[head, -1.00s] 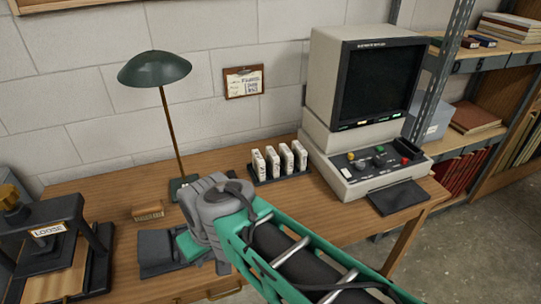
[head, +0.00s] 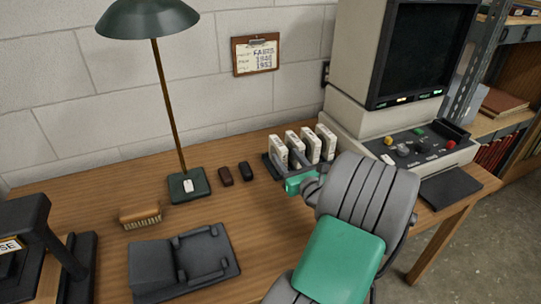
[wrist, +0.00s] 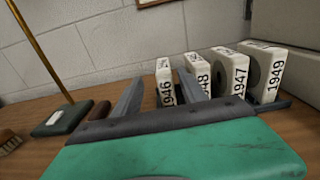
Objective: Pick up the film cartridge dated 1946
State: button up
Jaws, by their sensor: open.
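The film cartridge dated 1946 (wrist: 165,88) is a white upright box with black digits, leftmost in a row of similar cartridges. In the head view it is the leftmost cartridge (head: 277,151) in the dark rack (head: 267,166). My gripper (wrist: 160,74) is open, with one finger on each side of the 1946 cartridge in the wrist view. I cannot tell whether either finger touches it. The right finger partly covers the neighbouring cartridge (wrist: 202,80), whose label shows an 8. Cartridges dated 1947 (wrist: 239,76) and 1949 (wrist: 272,78) stand further right.
The microfilm reader (head: 400,110) stands right of the rack. A desk lamp (head: 188,186), two small dark objects (head: 236,173), a brush (head: 140,215) and a dark grey stand (head: 185,260) are to the left. A clipboard (head: 255,55) hangs on the wall.

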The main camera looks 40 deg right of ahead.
aim_at(278, 145)
jog(key=shift+d, duration=0.1)
jog(key=x, duration=0.8)
jog(key=shift+s+d+f+b, duration=0.1)
jog(key=shift+d+f+b, duration=0.15)
jog(key=shift+b, duration=0.1)
jog(key=shift+c, duration=0.6)
grip_shut()
